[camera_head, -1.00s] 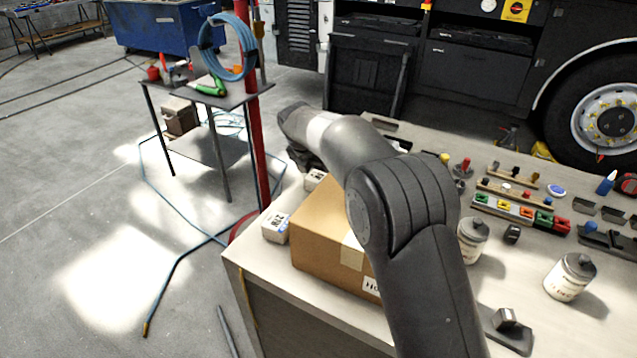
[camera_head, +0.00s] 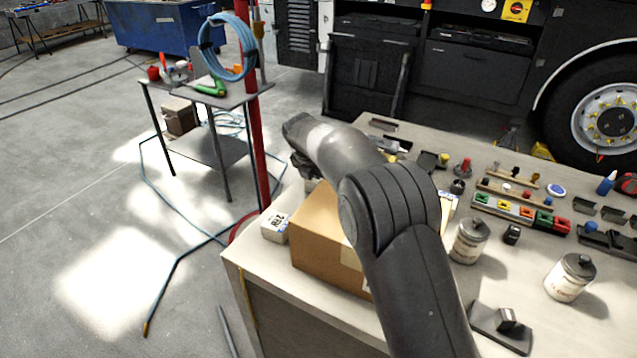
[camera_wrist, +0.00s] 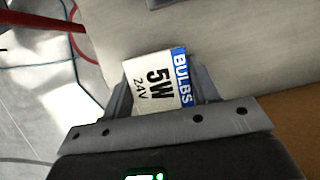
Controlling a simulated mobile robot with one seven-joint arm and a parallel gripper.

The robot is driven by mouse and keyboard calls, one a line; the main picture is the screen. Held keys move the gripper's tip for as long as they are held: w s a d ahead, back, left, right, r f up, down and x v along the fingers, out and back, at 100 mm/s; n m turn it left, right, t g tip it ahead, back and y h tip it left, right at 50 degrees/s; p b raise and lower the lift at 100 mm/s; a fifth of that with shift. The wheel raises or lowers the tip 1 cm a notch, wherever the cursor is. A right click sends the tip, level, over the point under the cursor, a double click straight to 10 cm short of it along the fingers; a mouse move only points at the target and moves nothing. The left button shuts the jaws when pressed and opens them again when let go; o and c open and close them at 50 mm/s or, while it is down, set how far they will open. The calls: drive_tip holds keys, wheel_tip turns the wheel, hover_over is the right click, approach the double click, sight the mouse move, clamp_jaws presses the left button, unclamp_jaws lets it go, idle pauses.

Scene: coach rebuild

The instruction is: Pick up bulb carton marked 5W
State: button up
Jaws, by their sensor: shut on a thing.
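The bulb carton (camera_wrist: 155,88) is white with a blue "BULBS" strip and is marked "5W 24V". In the wrist view it sits between the two fingers of my gripper (camera_wrist: 162,84), which is shut on it. Its printed face shows towards the camera. In the head view my arm hides most of the gripper and the held carton, so I cannot tell how far the carton is above the bench.
A brown cardboard box (camera_head: 318,245) stands on the bench (camera_head: 405,340) just in front of my forearm. Another small white carton (camera_head: 275,226) stands at its left, near the bench edge. Paint-like tins (camera_head: 469,241) stand to the right. A red post (camera_head: 260,150) rises beyond the bench's left edge.

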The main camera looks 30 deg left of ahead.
drive_tip(key=shift+c, duration=1)
drive_tip(key=shift+r, duration=0.15)
